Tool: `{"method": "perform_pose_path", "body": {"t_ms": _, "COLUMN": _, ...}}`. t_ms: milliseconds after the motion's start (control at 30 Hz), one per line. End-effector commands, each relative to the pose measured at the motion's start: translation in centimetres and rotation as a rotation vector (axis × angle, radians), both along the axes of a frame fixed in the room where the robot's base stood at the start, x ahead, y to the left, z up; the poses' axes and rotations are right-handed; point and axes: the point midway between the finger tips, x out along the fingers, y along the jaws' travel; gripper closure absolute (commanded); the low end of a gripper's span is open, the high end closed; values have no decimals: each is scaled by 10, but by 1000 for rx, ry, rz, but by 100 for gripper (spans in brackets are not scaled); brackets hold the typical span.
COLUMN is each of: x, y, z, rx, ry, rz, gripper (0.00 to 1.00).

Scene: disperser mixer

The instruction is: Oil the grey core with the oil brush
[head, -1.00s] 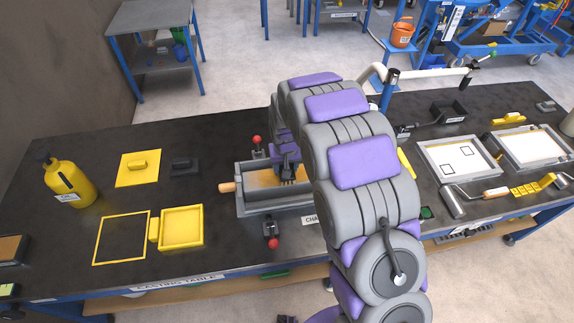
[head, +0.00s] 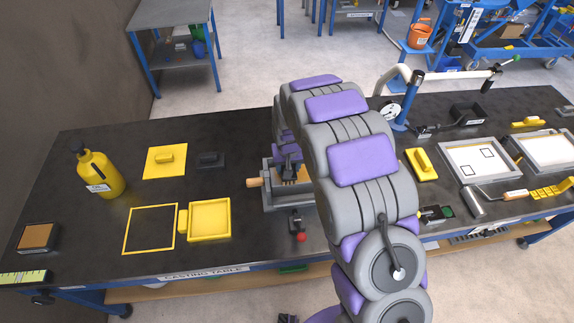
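A grey box (head: 285,203) with a tan inside stands at the table's centre, partly behind my arm. A wooden handle (head: 254,182) sticks out at its left end; I cannot tell if it belongs to the oil brush. My gripper (head: 290,175) points down over the box, seen small and from behind. Its fingers look dark, and I cannot tell whether they hold anything or touch the box.
On the black table (head: 120,235) are a yellow oil bottle (head: 99,175), a yellow plate (head: 165,161), a yellow tray (head: 209,236) and a brown-topped block (head: 38,237). A red-knobbed clamp (head: 301,237) stands before the box. White-filled trays (head: 470,143) and a roller (head: 474,206) lie right.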

Motion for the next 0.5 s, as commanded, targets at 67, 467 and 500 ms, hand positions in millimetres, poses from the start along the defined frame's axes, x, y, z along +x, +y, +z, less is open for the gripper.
{"method": "perform_pose_path", "body": {"t_ms": 67, "x": 0, "y": -1, "z": 6, "rx": 0, "ry": -1, "rz": -1, "gripper": 76}}
{"method": "perform_pose_path", "body": {"t_ms": 467, "x": 1, "y": -6, "z": 51, "rx": -1, "ry": 0, "rz": -3, "gripper": 76}}
{"method": "perform_pose_path", "body": {"t_ms": 500, "x": 1, "y": -6, "z": 54, "rx": -2, "ry": -2, "rz": -3, "gripper": 76}}
